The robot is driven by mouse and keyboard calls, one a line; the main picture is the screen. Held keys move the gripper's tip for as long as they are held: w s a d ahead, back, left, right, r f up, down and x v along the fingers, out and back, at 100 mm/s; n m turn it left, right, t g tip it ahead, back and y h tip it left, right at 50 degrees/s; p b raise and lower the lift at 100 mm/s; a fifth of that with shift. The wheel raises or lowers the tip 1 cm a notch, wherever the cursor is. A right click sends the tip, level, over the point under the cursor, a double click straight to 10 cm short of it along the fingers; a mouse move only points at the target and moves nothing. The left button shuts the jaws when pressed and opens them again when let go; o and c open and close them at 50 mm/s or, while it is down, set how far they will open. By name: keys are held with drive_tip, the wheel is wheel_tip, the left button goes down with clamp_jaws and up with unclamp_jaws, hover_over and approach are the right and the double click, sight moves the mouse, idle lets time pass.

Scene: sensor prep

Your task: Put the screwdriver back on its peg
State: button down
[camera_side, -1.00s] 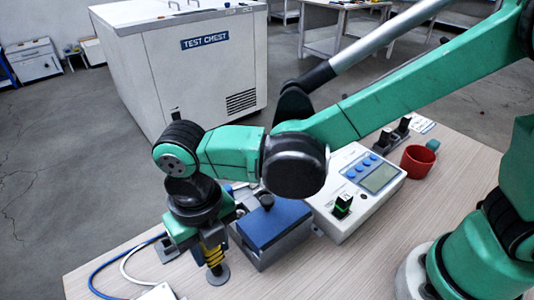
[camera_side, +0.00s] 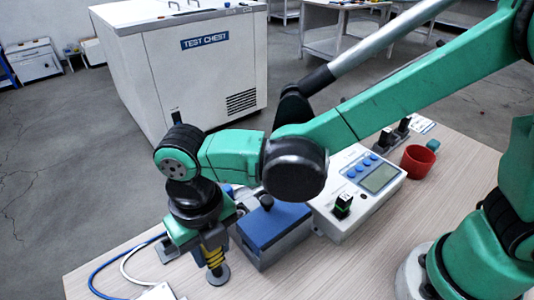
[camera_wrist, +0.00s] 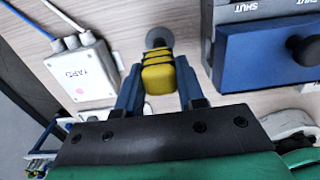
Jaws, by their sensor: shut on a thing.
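My gripper (camera_side: 211,256) points down near the left end of the table and is shut on a yellow handle with black bands, which I take to be the screwdriver (camera_side: 214,260). In the wrist view the handle (camera_wrist: 158,76) sits between the two dark blue fingers of my gripper (camera_wrist: 159,88). A grey round disc (camera_side: 218,275) lies at the handle's lower end; it also shows in the wrist view (camera_wrist: 159,37). I cannot tell whether handle and disc touch. The screwdriver's shaft and the peg itself are not clearly visible.
A blue-topped grey box (camera_side: 272,226) with a black knob stands just right of my gripper. A white meter (camera_side: 355,190) and a red cup (camera_side: 418,162) stand farther right. A white labelled box (camera_wrist: 82,74) with blue and white cables is on the other side. Bare table lies in front.

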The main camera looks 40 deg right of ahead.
drive_tip(key=shift+f, duration=0.1)
drive_tip(key=shift+c, duration=1.4)
unclamp_jaws()
drive_tip(key=shift+r, duration=3.55)
